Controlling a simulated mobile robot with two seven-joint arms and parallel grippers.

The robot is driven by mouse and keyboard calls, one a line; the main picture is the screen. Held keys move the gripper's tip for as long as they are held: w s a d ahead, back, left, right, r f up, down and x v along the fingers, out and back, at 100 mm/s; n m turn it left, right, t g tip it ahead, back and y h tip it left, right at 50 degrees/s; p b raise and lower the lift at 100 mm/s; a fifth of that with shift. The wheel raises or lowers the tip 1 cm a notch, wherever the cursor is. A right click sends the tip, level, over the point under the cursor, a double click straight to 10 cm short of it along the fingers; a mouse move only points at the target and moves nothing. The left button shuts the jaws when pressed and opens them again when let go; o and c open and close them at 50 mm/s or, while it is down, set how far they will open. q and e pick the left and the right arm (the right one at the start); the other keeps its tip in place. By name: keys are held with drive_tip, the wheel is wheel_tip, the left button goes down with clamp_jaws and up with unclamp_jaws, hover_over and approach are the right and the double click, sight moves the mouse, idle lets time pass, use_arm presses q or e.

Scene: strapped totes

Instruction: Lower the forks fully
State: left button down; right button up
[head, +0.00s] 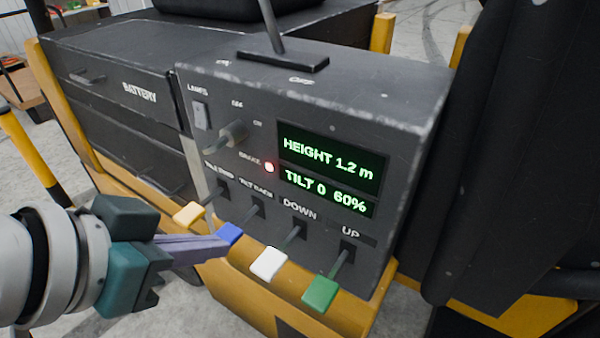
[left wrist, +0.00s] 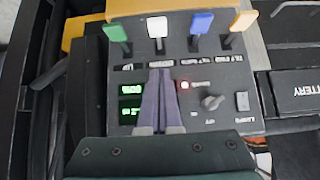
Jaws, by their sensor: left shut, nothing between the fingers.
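The control panel (head: 240,90) carries a row of levers. The white-tipped lever (head: 268,263) is at the DOWN label and the green-tipped lever (head: 320,294) is at UP. The blue-tipped lever (head: 231,234) and the yellow-tipped lever (head: 188,214) are at the tilt labels. The display (head: 328,165) reads HEIGHT 1.2 m and TILT 0 60%. My left gripper (head: 215,245) is shut and empty, its tips by the blue knob in the head view; contact is unclear. In the left wrist view its fingers (left wrist: 160,78) point toward the white lever (left wrist: 158,32). The forks are not visible.
A small red light (head: 269,167) glows by the display, with a rotary knob (head: 232,134) and a LAMPS switch (head: 201,115) above. A black lever (head: 272,25) stands on top of the panel. A black padded seat or backrest (head: 480,150) rises at the right. The battery box (head: 110,80) is at the left.

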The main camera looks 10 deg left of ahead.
use_arm(q)
drive_tip(key=b, duration=0.2)
hover_over(272, 256)
drive_tip(key=s+a, duration=0.1)
drive_tip(key=s, duration=0.2)
wheel_tip(272, 256, down, 7)
drive_tip(key=shift+s+a+r, duration=0.1)
wheel_tip(272, 256, down, 3)
drive_tip(key=shift+f+b, duration=0.2)
drive_tip(key=shift+b, duration=0.35)
drive_tip(key=shift+w+f, duration=0.2)
drive_tip(key=shift+f, duration=0.2)
